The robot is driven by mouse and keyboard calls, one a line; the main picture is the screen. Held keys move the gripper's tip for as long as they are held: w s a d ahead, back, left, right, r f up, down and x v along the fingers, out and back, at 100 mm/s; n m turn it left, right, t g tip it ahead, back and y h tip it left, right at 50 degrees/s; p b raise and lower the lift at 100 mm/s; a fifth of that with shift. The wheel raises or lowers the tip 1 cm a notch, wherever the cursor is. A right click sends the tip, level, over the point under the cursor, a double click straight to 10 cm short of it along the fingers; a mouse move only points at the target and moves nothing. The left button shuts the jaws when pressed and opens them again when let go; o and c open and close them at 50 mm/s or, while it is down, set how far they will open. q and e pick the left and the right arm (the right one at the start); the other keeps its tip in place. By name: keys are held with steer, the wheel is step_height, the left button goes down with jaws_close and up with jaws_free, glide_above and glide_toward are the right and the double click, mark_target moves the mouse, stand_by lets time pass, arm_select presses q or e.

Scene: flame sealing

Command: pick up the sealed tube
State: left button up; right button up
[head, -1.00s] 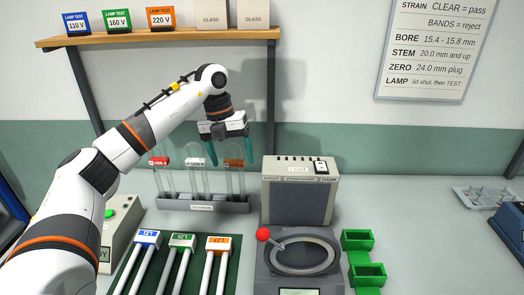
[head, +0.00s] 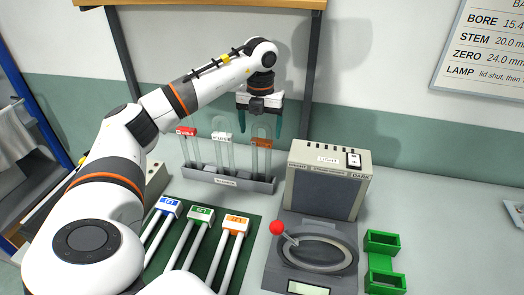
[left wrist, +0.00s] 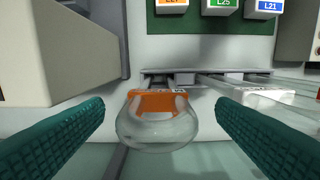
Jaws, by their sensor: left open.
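Three clear glass tubes stand upright in a grey rack (head: 215,180). Their labels are red (head: 187,132), white (head: 221,137) and orange (head: 262,142). The orange-labelled tube stands at the rack's right end. My left gripper (head: 262,124) is open above it, its teal fingers on either side of the tube's top. In the left wrist view, the rounded glass end and orange label (left wrist: 157,101) sit between the two fingers, with a gap on each side. The white-labelled tube (left wrist: 262,96) lies to the right there. I cannot tell which tube is sealed. My right gripper is out of view.
A grey box marked light and dark (head: 325,180) stands close right of the rack. In front are a device with a red-knobbed lever (head: 277,228), green holders (head: 383,243), and a green mat (head: 186,263) with blue, green and orange-tagged rods. A shelf is above.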

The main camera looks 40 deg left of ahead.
mark_target(261, 141)
arm_select(q)
steer(key=shift+f+p, duration=0.65)
steer(key=shift+f, duration=1.55)
steer(key=shift+c, duration=0.3)
steer(key=shift+w+r, duration=0.1)
steer(key=c, duration=1.3)
